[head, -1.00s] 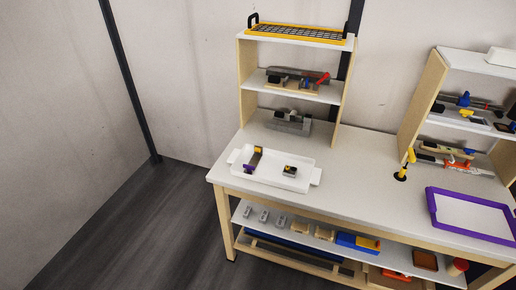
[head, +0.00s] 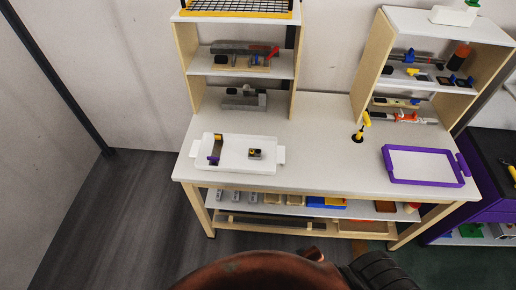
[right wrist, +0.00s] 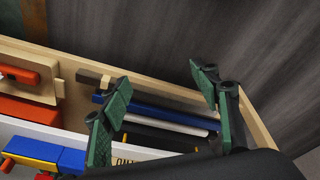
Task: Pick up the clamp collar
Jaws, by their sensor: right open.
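A small grey piece with a dark and yellow top (head: 255,154) sits in the right part of a white tray (head: 236,166) on the workbench. It may be the clamp collar, but it is too small to tell. A yellow and purple bracket-like part (head: 215,150) stands at the tray's left end. My right gripper (right wrist: 160,90) is open and empty in the right wrist view, its green-padded fingers apart above the lower-shelf area, away from the tray. My left gripper is in neither view.
A grey fixture (head: 244,98) stands behind the tray. A purple-framed panel (head: 425,164) lies at the right, near a yellow-handled tool (head: 362,124). Shelf units rise at the back. A blue bar (right wrist: 165,116) lies below my right gripper.

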